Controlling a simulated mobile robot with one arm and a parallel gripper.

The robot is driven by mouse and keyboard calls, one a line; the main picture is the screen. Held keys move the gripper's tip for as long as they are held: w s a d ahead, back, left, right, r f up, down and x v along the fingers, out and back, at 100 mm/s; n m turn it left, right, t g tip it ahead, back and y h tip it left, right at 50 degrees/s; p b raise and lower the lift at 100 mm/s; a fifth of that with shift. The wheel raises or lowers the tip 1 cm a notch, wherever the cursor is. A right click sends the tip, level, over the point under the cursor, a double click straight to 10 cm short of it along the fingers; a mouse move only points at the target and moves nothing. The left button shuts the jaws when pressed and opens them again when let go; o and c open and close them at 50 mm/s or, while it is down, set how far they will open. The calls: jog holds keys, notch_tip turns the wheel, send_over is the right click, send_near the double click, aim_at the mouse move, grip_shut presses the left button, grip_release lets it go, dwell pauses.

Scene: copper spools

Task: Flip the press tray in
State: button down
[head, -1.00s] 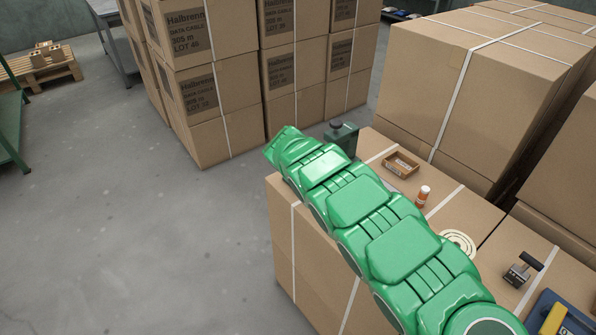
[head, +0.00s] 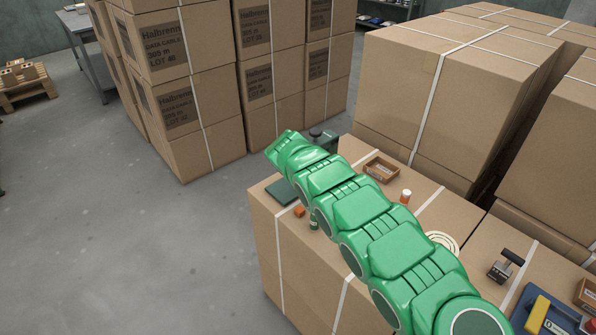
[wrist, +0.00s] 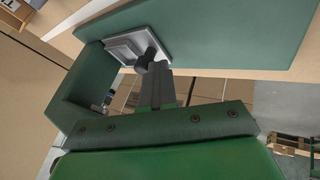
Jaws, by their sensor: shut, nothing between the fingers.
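The green press (head: 322,140) with a dark knob shows in the head view just behind the far end of my arm, mostly hidden by it. A dark green plate (head: 282,190) lies on the carton left of the arm. In the wrist view, a broad green slab (wrist: 235,35) and an upright green part (wrist: 85,85) of the press show. A grey metal plate (wrist: 122,50), seemingly the press tray, sits against them. My gripper (wrist: 153,65) is shut and empty, its dark tips close in front of this plate. I cannot tell whether they touch it. The head view hides my gripper.
On the cartons stand a small open box (head: 381,170), an orange-and-white bottle (head: 405,196), a pale disc (head: 442,241) and a black-handled tool (head: 505,266). A small orange block (head: 299,211) lies left of my arm.

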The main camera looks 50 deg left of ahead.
jog(key=s, duration=0.4)
jog(key=shift+a+r, duration=0.2)
jog(key=shift+a, duration=0.1)
jog(key=shift+d+r, duration=0.1)
jog(key=shift+r, duration=0.2)
jog(key=v, duration=0.9)
jog(key=shift+s, duration=0.2)
